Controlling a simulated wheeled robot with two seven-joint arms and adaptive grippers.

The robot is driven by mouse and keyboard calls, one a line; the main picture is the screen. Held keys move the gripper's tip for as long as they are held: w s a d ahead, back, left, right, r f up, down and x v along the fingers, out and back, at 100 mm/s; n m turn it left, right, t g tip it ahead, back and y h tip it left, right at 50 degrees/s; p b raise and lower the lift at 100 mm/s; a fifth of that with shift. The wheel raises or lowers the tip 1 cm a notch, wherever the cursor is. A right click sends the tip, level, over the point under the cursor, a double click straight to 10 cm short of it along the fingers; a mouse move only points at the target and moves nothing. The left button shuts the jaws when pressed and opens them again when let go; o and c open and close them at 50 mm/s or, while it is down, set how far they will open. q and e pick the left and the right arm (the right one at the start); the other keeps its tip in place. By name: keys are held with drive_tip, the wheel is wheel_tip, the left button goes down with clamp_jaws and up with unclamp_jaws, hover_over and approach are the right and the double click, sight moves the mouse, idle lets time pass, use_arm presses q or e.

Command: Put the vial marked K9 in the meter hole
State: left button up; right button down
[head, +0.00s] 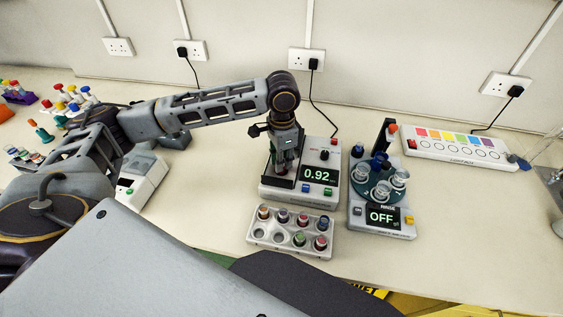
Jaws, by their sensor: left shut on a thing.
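My left gripper (281,172) points down over the left part of a white meter (326,190) whose screen reads 0.92. It is shut on a small vial, mostly hidden between the fingers. Its mark cannot be read, so I cannot tell if it is K9. The gripper covers the meter hole, and I cannot tell whether the vial is in it or above it. A pale rack (287,251) in front of the meter holds several vials with coloured caps, and some of its holes are empty. My right gripper is out of view.
Right of the meter stands a device with a round carousel of cups (377,183) and a screen reading OFF. A white strip with coloured squares (459,147) lies behind it. A white instrument (142,182) and coloured-cap tubes (68,103) stand left. The right bench front is clear.

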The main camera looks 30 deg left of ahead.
use_arm(q)
drive_tip(key=shift+f, duration=0.8)
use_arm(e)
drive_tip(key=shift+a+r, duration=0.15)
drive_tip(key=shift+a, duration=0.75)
use_arm(q)
drive_tip(key=shift+f, duration=0.15)
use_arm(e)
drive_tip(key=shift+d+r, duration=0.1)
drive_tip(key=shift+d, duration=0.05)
use_arm(q)
drive_tip(key=o, duration=0.8)
drive_tip(key=shift+o, duration=0.3)
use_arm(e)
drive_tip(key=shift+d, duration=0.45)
